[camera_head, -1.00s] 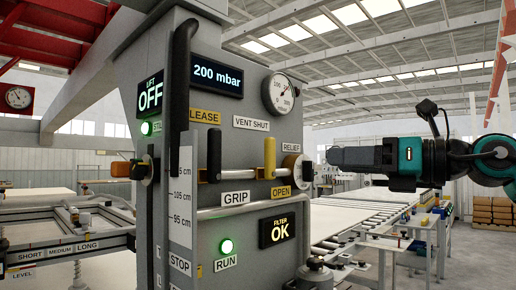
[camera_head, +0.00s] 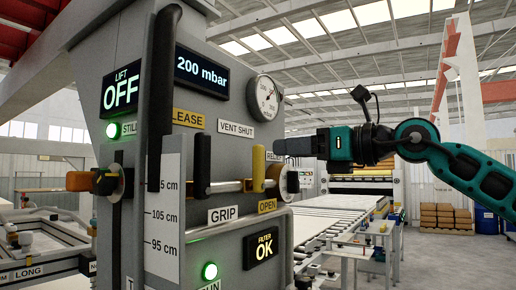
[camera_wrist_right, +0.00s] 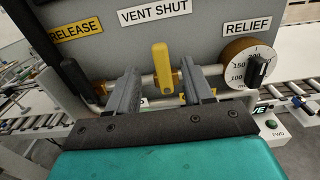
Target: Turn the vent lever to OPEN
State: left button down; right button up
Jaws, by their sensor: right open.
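The yellow vent lever (camera_head: 271,172) stands upright on the grey panel, below the VENT SHUT label (camera_head: 236,128) and above the OPEN label (camera_head: 267,206). In the right wrist view the lever (camera_wrist_right: 161,66) lies centred between the fingers, upright under its VENT SHUT sign. My right gripper (camera_head: 281,147) comes in from the right, its fingertips close to the lever's upper end. Its fingers (camera_wrist_right: 160,82) are open and empty. Whether they reach around the lever in depth I cannot tell. My left gripper does not show.
A round RELIEF knob (camera_wrist_right: 249,63) sits just right of the lever. A black handle (camera_head: 202,165) stands left of it, beside the GRIP label (camera_head: 223,215). A horizontal rail runs across the panel. A roller conveyor (camera_head: 325,228) extends behind on the right.

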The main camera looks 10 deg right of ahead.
aim_at(264, 151)
jog(key=p+x, duration=0.1)
jog(key=x, duration=0.7)
jog(key=shift+d, duration=0.1)
jog(key=shift+c, duration=0.2)
grip_shut()
jog(key=shift+f, duration=0.1)
